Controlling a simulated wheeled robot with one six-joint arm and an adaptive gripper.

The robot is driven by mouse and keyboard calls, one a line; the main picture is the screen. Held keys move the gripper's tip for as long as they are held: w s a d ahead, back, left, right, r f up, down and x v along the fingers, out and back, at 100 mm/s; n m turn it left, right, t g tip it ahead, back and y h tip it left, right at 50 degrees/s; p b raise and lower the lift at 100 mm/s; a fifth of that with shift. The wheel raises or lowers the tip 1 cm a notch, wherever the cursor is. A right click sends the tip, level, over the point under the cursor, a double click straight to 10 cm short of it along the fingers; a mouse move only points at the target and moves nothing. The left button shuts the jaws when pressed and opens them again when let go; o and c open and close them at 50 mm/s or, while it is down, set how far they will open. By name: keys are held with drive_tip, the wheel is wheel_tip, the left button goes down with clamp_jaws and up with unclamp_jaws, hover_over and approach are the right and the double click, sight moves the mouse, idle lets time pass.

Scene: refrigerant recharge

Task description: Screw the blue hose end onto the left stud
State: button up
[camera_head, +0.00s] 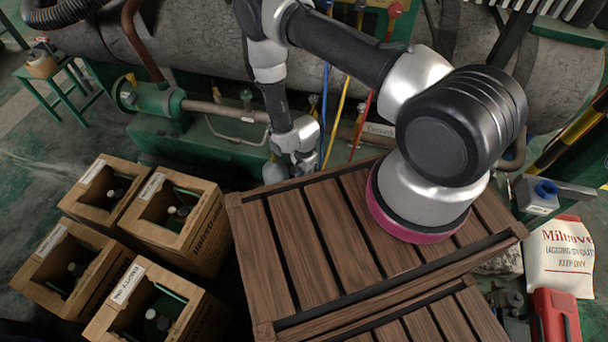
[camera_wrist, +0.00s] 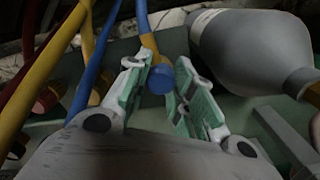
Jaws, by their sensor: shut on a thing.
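In the wrist view, my gripper (camera_wrist: 158,82) has its green-padded fingers around the blue hose end (camera_wrist: 160,79). This end is a round blue cap below a yellow sleeve (camera_wrist: 149,43). In the head view, my gripper (camera_head: 306,161) is low behind the far edge of the wooden crate, by the green machine. The blue hose (camera_head: 325,95) hangs just right of my wrist there. The hose end is hidden in the head view. I cannot make out the left stud for sure in either view.
Yellow (camera_head: 343,100) and red (camera_head: 364,112) hoses hang to the right. A grey bottle (camera_wrist: 262,48) stands close on the right in the wrist view. The slatted wooden crate (camera_head: 312,235) fills the front. Open wooden boxes (camera_head: 205,235) with bottles stand at left.

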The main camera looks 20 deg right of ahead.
drive_tip(key=shift+m, duration=0.7)
drive_tip(key=m, duration=0.2)
drive_tip(key=shift+m, duration=0.8)
drive_tip(key=m, duration=0.2)
drive_tip(key=shift+f+m, duration=0.1)
drive_tip(key=shift+m, duration=0.3)
drive_tip(key=o, duration=1.1)
drive_tip(key=shift+c, duration=0.2)
